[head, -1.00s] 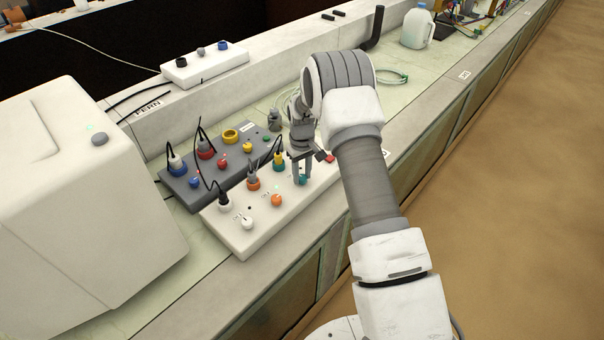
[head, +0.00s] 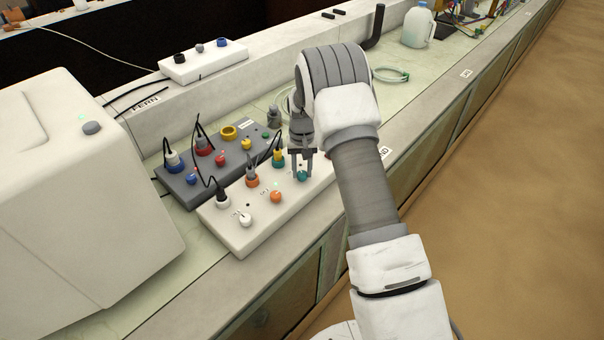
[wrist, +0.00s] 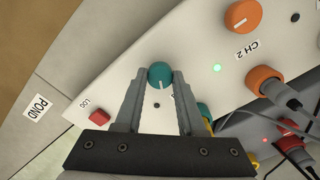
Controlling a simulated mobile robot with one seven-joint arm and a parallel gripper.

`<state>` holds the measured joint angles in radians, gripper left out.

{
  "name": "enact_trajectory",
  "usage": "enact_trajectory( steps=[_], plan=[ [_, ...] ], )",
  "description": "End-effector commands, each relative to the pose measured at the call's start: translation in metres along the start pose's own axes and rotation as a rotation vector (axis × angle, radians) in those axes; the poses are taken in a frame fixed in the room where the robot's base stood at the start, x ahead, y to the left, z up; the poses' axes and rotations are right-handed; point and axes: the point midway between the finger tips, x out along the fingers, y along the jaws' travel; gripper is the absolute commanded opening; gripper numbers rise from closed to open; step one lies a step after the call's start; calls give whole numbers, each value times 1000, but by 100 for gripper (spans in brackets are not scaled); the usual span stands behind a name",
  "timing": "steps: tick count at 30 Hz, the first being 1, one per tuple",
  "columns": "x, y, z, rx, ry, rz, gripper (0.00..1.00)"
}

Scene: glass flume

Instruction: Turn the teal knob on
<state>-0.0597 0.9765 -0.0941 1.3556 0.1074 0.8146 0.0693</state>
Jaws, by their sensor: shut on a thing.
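The teal knob (head: 302,176) stands on the white panel box (head: 240,238), near its right end. In the wrist view the teal knob (wrist: 160,76) sits between my fingertips, with a white pointer line on its top. My gripper (head: 302,168) is shut on it from above; its fingers also show in the wrist view (wrist: 161,80). A small dark lamp (wrist: 157,105) beside the teal knob looks unlit. The green lamp (wrist: 217,68) by the orange CH 2 knob (wrist: 242,16) is lit.
A red button (wrist: 99,117) and a teal-and-yellow plug (head: 278,158) are close to my gripper. A grey panel box (head: 190,193) with several knobs and cabled plugs stands behind. A large white machine (head: 90,210) is at left. A jug (head: 417,28) stands far right.

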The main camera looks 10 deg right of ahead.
Motion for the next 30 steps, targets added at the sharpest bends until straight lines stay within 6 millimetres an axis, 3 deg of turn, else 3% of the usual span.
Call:
enact_trajectory(
  steps=[30],
  plan=[
    [-1, 0, 0, 910, 2, 0, 0]
  ],
)
